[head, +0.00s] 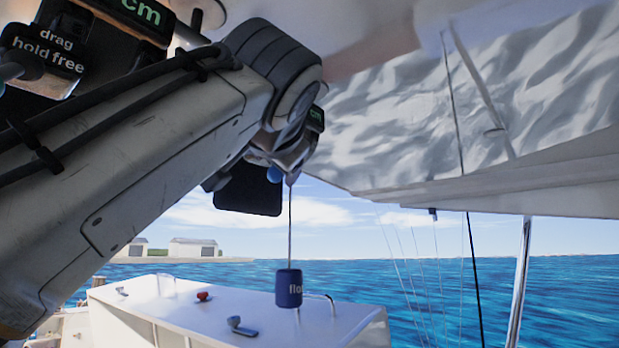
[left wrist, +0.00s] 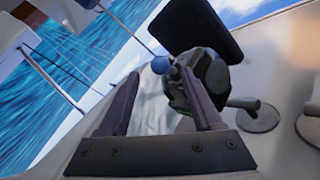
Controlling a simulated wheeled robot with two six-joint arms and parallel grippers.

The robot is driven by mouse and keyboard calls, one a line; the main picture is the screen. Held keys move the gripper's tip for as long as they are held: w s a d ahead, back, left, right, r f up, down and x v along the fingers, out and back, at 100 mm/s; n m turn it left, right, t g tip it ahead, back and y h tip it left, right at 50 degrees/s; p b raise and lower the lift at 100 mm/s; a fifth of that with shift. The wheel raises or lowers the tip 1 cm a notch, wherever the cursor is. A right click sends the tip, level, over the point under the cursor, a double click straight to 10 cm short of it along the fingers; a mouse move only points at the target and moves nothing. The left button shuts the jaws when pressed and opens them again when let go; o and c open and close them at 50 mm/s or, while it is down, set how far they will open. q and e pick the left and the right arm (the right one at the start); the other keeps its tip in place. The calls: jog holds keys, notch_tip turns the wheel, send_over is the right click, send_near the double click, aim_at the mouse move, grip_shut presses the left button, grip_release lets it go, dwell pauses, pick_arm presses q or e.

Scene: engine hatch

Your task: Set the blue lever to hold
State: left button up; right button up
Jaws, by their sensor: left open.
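The blue lever's round blue knob (head: 274,174) shows in the head view just below my left wrist, in front of a dark plate (head: 248,193). In the left wrist view the blue knob (left wrist: 161,65) appears between the fingertips of my left gripper (left wrist: 160,77), beside a dark round housing (left wrist: 207,78). The fingers are open; whether either touches the knob I cannot tell. In the head view my left arm hides most of the housing and the lever's shaft. The plate's lettering is not readable. My right gripper is not in view.
A blue float (head: 289,287) hangs on a line below the housing. A dark sign (head: 45,50) reading "drag hold free" is at upper left. A white cabin top (head: 190,305) with small fittings lies below. Rigging lines and open water are at the right.

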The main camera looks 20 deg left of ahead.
pick_arm(q)
jog(key=shift+b+v, duration=0.6)
jog(key=shift+v, duration=1.85)
jog(key=w+d+f+m+g+h+b, duration=0.1)
jog(key=w+d+f+m+h+b, duration=0.15)
jog(key=d+f, duration=0.55)
jog(key=w+d+f+m+g+h+b, duration=0.2)
jog(key=w+d+f+m, duration=0.15)
jog(key=f, duration=0.95)
jog(key=d+f+m+g+h+b, duration=0.1)
jog(key=d+f+g+h+b, duration=0.2)
jog(key=f, duration=1.5)
jog(key=s+f+n+g+b, duration=0.1)
jog(key=s+f+g+b, duration=0.1)
jog(key=s+f, duration=0.5)
jog(key=s+a+f+n+g+b, duration=0.1)
jog(key=s+f+g, duration=0.4)
jog(key=f, duration=1.3)
jog(key=s+a+f+n+g+b, duration=0.1)
jog(key=s+f+g+b, duration=0.2)
jog(key=s+f, duration=0.5)
notch_tip(320, 180, down, 5)
jog(key=shift+s+g, duration=0.3)
jog(key=shift+s, duration=0.05)
